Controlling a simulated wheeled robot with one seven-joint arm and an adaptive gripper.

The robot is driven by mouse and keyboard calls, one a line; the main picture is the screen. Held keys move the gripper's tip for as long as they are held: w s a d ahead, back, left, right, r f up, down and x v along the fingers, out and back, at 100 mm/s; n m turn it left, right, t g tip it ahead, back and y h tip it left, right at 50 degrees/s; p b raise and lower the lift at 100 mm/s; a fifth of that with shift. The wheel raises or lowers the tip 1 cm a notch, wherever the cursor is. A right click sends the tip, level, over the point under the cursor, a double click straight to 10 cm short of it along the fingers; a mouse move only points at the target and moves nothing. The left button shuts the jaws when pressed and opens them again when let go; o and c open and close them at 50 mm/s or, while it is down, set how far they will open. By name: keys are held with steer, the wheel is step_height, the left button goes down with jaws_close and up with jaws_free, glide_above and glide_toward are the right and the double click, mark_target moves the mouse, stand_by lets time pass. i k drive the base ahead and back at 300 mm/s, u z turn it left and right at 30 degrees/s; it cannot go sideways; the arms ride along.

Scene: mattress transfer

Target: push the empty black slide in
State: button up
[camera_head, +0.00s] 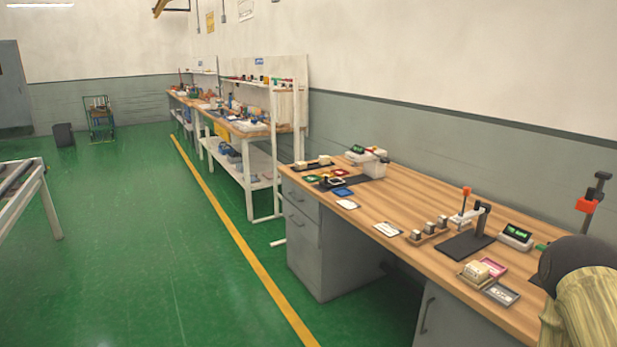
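A wooden-topped desk (392,209) stands on the right. A white device (372,167) with a small green display stands at its far end, and a flat black piece (352,181) lies beside it; I cannot tell whether this is the slide or whether it is empty. A black strip (312,164) with beige blocks on it lies at the far left corner. My gripper is not seen; only a dark rounded part and a khaki part, likely my arm, show at lower right.
Colored cards (341,192), a holder with metal blocks (428,231), a display box (515,236) and a beige block (476,271) lie on the desk. A red-and-black upright (590,200) stands at right. Green floor (140,250) left of the desk is clear.

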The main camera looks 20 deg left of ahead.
mark_target(330, 183)
steer(key=u, duration=0.9)
steer(key=i, duration=1.25)
steer(key=u, duration=0.35)
steer(key=i, duration=1.6)
steer(key=z, duration=0.6)
